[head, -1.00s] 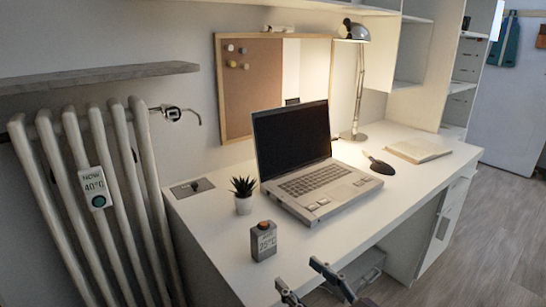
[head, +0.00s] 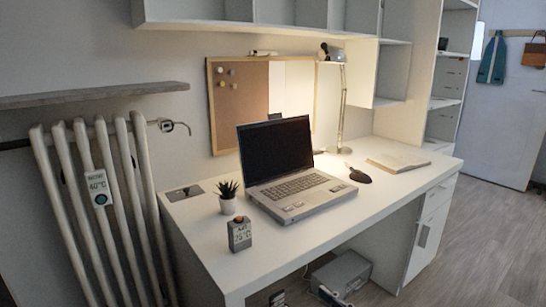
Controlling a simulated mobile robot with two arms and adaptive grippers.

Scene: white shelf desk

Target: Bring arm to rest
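My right gripper (head: 303,297) shows only as two small grey fingertips at the bottom edge of the head view, in front of the desk. The tips stand apart with nothing seen between them; the rest of it is out of frame. My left gripper is not in view. The white desk (head: 300,227) holds an open laptop (head: 280,165), a small potted plant (head: 228,200) and a grey box with an orange top and a display (head: 239,235). No gripper touches any of these.
A grey box (head: 341,275) is under the desk. A radiator (head: 98,215) stands at the left, below a shelf (head: 95,95). The floor at the right is clear.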

